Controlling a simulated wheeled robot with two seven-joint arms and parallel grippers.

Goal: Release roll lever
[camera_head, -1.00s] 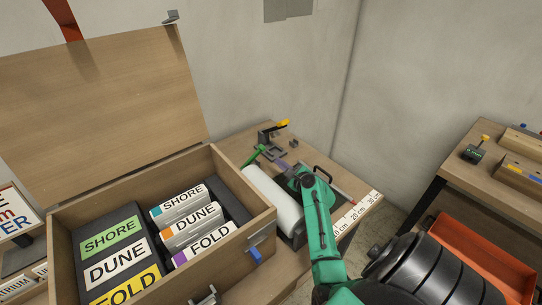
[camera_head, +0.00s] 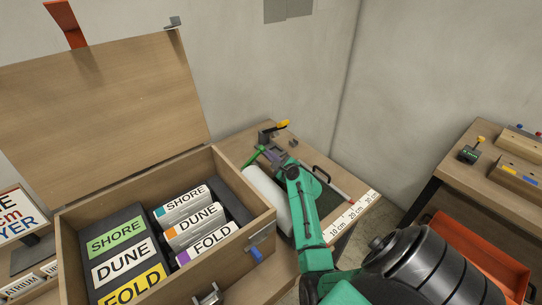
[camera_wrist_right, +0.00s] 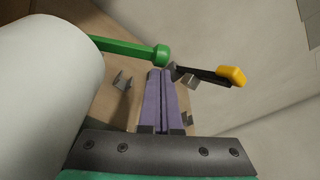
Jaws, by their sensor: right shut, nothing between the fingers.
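A white roll (camera_head: 265,195) lies on the wooden table (camera_head: 238,147) beside the open box; its rounded side fills the left of the right wrist view (camera_wrist_right: 45,75). A green lever (camera_head: 254,157) stands at the roll's far end; its round-ended handle (camera_wrist_right: 135,48) also shows in the wrist view. A black lever with a yellow tip (camera_head: 282,124) is on a dark bracket farther back; its tip shows in the wrist view (camera_wrist_right: 230,76). My right gripper (camera_wrist_right: 160,72) has purple fingers shut and empty, pointing between both levers. I cannot tell whether it touches either. My left gripper is not in view.
A centimetre scale (camera_head: 352,216) runs along the table's right edge. A second table (camera_head: 486,160) and an orange tray (camera_head: 485,255) are at right. A wall stands behind.

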